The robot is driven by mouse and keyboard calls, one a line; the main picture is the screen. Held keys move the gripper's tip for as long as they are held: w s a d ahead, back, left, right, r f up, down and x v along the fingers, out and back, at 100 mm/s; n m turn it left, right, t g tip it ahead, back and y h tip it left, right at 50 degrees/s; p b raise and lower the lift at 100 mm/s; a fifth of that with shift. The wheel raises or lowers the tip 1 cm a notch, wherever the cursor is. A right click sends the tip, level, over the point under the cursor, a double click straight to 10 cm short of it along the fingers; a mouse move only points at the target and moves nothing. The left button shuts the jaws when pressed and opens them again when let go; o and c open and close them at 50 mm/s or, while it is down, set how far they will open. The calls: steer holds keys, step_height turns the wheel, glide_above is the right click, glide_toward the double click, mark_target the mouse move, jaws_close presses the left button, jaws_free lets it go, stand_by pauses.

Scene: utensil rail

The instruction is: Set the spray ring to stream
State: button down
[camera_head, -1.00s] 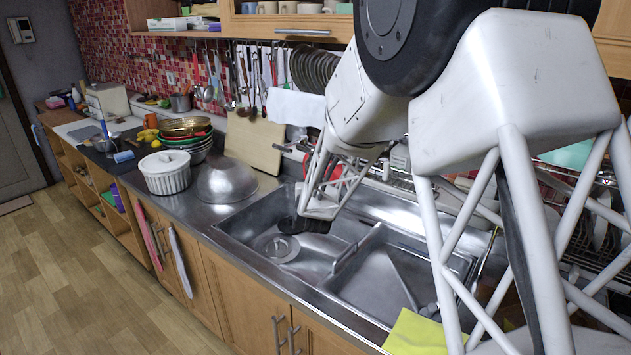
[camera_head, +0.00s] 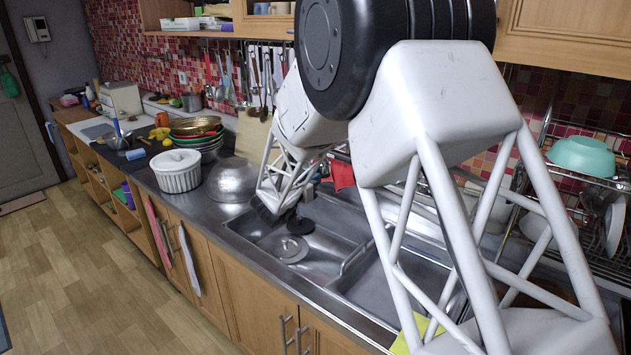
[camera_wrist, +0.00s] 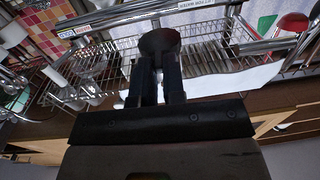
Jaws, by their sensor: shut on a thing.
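In the wrist view my gripper (camera_wrist: 159,68) points toward the wire racks, its two dark fingers close together on a dark round piece (camera_wrist: 160,42). This piece is probably the spray head with its ring, but no setting marks can be read on it. In the head view the end of my arm reaches down over the left part of the sink, and my white arm links hide most of the gripper. A dark disc (camera_head: 300,225) shows just right of the arm's end, above the sink; I cannot tell whether it is the spray head.
The steel sink (camera_head: 345,300) has a round drain cover (camera_head: 290,249). A white ribbed pot (camera_head: 177,176) and a metal bowl (camera_head: 231,182) stand left of it. A dish rack with a turquoise bowl (camera_head: 583,156) is at the right. Utensils hang along the back wall.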

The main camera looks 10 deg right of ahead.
steer(key=shift+w+a+m+g+h, duration=0.2)
steer(key=shift+m+g+h, duration=0.5)
steer(key=shift+g+h, duration=0.1)
steer(key=c, duration=1.2)
jaws_free()
steer(key=shift+a, duration=0.15)
steer(key=v, duration=0.7)
steer(key=shift+s+a, duration=0.2)
steer(key=shift+s, duration=0.05)
steer(key=shift+r, duration=0.1)
